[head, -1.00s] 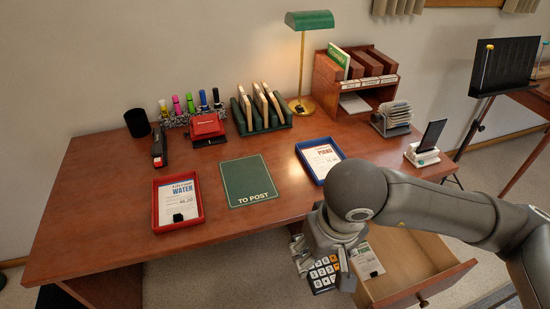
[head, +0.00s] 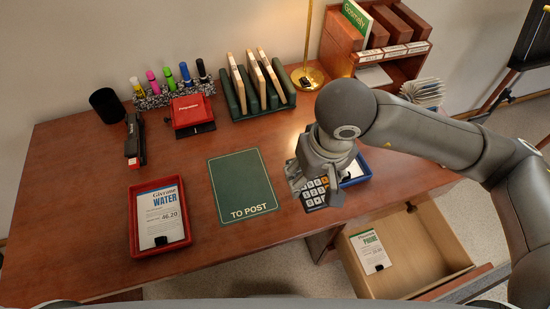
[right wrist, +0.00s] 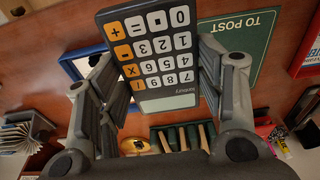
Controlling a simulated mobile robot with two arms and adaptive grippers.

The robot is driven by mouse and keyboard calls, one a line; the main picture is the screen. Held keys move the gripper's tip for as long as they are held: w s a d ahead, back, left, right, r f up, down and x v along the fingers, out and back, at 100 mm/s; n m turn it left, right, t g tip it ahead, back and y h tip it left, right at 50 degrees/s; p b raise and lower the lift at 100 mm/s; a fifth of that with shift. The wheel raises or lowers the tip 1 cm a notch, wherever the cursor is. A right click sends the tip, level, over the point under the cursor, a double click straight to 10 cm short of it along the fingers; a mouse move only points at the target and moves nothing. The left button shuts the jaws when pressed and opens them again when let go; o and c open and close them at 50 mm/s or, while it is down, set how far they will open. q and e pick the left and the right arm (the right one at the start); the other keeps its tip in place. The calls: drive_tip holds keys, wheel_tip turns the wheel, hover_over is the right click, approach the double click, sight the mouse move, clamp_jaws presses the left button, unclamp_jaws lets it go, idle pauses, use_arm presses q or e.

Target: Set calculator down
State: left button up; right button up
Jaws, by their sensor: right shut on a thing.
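The calculator (head: 315,192), dark with white and orange keys, is held in my right gripper (head: 316,180). In the right wrist view the calculator (right wrist: 152,52) sits between the two fingers of my right gripper (right wrist: 160,85), keys facing the camera. In the head view it is over the desk (head: 110,205), right of the green TO POST mat (head: 243,187) and in front of the blue tray (head: 357,172), which it and the gripper partly cover. I cannot tell whether it touches the desk. My left gripper is not in view.
A red tray (head: 160,249) with a water bill lies left of the mat. An open drawer (head: 405,285) holds a phone paper (head: 370,251). The desk front by the mat is clear.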

drive_tip(key=w+a+f+p, duration=0.2)
drive_tip(key=w+a+f, duration=0.1)
drive_tip(key=w+a, duration=0.25)
hover_over(275, 173)
drive_tip(key=s, duration=0.2)
drive_tip(key=f, duration=0.4)
drive_tip(key=shift+w+d+f, duration=0.25)
drive_tip(key=shift+d+f, duration=0.05)
drive_tip(key=shift+w+a+f, duration=0.35)
drive_tip(key=shift+w+f, duration=0.15)
drive_tip(key=shift+f, duration=0.3)
wheel_tip(275, 173, down, 3)
drive_tip(key=shift+r+p, duration=0.1)
drive_tip(key=shift+p, duration=0.6)
drive_tip(key=shift+f, duration=0.2)
drive_tip(key=shift+f+b, duration=0.1)
drive_tip(key=shift+b, duration=0.2)
drive_tip(key=o, duration=1.1)
